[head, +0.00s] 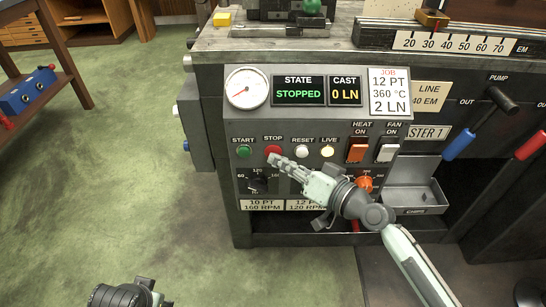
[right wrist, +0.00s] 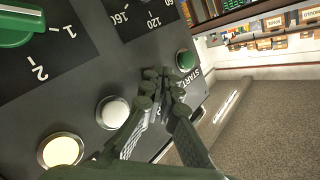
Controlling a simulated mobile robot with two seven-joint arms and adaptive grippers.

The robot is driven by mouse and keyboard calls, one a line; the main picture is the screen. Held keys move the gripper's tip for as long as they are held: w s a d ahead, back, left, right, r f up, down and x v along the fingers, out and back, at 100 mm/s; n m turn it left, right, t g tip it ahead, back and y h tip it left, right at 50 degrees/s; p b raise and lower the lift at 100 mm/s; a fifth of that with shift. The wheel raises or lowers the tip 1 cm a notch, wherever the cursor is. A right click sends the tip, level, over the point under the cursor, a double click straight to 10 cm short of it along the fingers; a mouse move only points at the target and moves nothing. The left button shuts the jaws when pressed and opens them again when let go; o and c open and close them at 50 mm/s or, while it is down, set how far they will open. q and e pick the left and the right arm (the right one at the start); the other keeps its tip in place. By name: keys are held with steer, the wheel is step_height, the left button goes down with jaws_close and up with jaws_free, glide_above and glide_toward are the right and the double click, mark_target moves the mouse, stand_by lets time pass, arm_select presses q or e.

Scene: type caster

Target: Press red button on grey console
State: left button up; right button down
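The grey console (head: 310,112) faces me, with a row of round buttons under its displays. The red button (head: 273,150) under the STOP label is partly visible just above my right fingertips. My right gripper (head: 274,159) is shut and empty, its tips at the lower edge of that button. In the right wrist view the closed fingers (right wrist: 160,82) lie between the green button (right wrist: 186,60) and the white button (right wrist: 112,112), hiding the red one. I cannot tell if they touch it. Part of my left arm shows at the bottom left; its fingers are not visible.
A knob (head: 258,181) is below the buttons. The STATE display (head: 298,91) reads STOPPED. Open green floor lies left.

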steer(key=shift+w+d+r, duration=0.1)
steer(key=shift+w+d, duration=0.05)
steer(key=shift+w, duration=0.1)
steer(key=shift+s, duration=0.3)
steer(key=s+p, duration=0.1)
steer(key=s, duration=0.5)
steer(key=shift+s, duration=0.2)
stand_by(0.3)
stand_by(0.6)
